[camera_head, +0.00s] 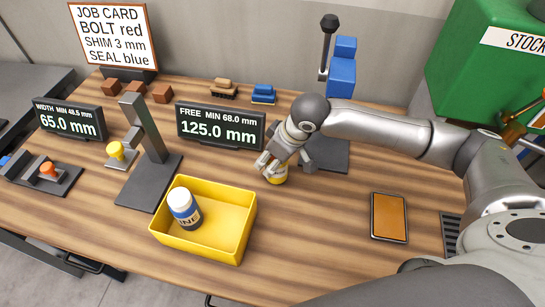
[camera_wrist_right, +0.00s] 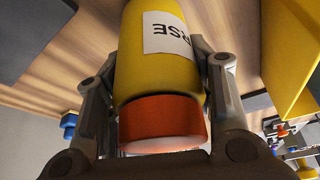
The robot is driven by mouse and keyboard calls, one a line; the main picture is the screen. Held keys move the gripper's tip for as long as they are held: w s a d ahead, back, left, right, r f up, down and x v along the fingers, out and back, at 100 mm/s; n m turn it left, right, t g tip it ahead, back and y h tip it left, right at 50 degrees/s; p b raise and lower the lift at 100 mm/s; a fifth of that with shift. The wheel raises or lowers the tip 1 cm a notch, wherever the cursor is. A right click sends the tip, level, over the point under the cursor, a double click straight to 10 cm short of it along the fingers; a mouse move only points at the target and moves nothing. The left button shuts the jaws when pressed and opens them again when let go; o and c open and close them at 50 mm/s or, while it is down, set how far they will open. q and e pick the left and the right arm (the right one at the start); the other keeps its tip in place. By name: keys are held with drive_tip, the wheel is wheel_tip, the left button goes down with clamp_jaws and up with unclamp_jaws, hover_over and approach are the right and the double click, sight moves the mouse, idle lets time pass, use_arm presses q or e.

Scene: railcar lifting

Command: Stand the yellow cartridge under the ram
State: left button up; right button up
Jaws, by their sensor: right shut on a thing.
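The yellow cartridge (camera_head: 279,177) is in my right gripper (camera_head: 270,165), low over the table just left of the press base. In the right wrist view the cartridge (camera_wrist_right: 160,60) lies between the two fingers, with its red-orange cap (camera_wrist_right: 163,124) towards the camera and a white label ending in "RSE". My right gripper is shut on it. Whether its lower end touches the table is unclear. The press has a blue ram head (camera_head: 342,75) and a dark base plate (camera_head: 330,155). My right arm hides its middle. My left gripper is out of view.
A yellow bin (camera_head: 207,251) holding a white and blue bottle (camera_head: 184,207) stands to the left. The free-height display (camera_head: 221,128) is behind the gripper. An orange-topped pad (camera_head: 389,217) lies to the right. The table front between bin and pad is clear.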

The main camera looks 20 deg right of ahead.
drive_tip(key=shift+f, duration=0.4)
drive_tip(key=shift+f, duration=0.1)
drive_tip(key=o, duration=1.1)
drive_tip(key=shift+o, duration=0.2)
